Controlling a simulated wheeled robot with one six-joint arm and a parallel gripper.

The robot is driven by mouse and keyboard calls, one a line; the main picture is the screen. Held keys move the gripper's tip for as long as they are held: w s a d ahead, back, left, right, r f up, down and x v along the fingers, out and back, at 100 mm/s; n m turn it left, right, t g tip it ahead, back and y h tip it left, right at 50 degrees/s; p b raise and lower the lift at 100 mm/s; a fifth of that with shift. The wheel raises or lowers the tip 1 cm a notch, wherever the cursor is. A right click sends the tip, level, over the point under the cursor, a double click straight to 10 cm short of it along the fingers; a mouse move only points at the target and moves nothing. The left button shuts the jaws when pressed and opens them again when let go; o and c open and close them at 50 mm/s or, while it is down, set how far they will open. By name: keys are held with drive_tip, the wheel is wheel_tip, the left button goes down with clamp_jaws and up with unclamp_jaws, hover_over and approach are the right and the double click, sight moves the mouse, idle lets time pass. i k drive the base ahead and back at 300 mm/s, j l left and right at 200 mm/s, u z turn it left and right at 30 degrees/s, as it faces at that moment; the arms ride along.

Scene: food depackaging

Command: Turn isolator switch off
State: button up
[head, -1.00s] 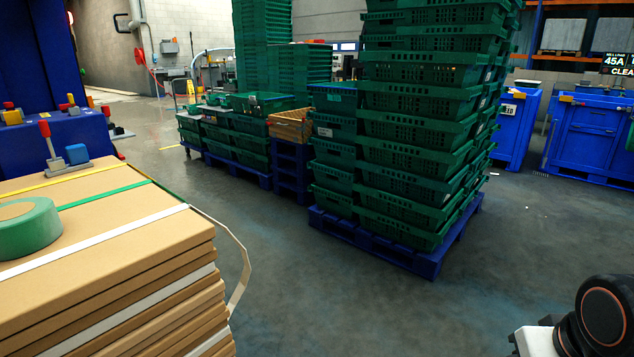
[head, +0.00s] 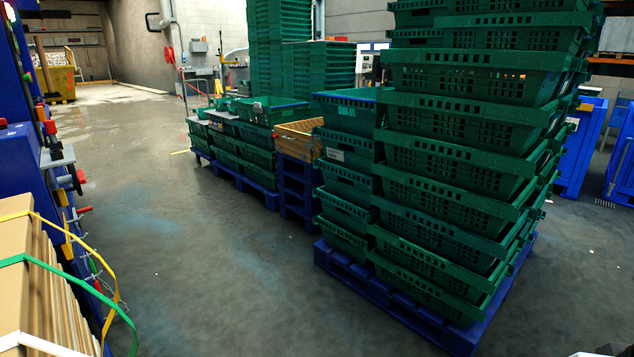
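I cannot make out an isolator switch for certain in the head view. A small grey box (head: 199,45) hangs on the far wall, too small to tell what it is. A blue machine (head: 30,165) at the left edge carries red-tipped levers and knobs. My gripper is not in view. Only a small pale piece shows at the bottom right edge, and I cannot tell what it is.
A tall stack of green crates (head: 450,190) on a blue pallet (head: 400,305) stands at right. Lower green crates (head: 240,135) and a wooden crate (head: 298,138) stand behind. Strapped cardboard (head: 45,290) is at lower left. Open floor (head: 190,250) runs between them.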

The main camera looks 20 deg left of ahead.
sight(59, 193)
drive_tip(key=i+j+u, duration=0.2)
drive_tip(key=i+u, duration=0.55)
drive_tip(key=i, duration=0.2)
drive_tip(key=i+l+u, duration=0.1)
drive_tip(key=i+u, duration=0.3)
drive_tip(key=i+l+u, duration=0.25)
drive_tip(key=i+u, duration=0.15)
drive_tip(key=i, duration=0.15)
drive_tip(key=i+u, duration=0.45)
drive_tip(key=i+l+u, duration=0.25)
drive_tip(key=i+u, duration=0.25)
drive_tip(key=i+l+u, duration=0.3)
drive_tip(key=u, duration=0.15)
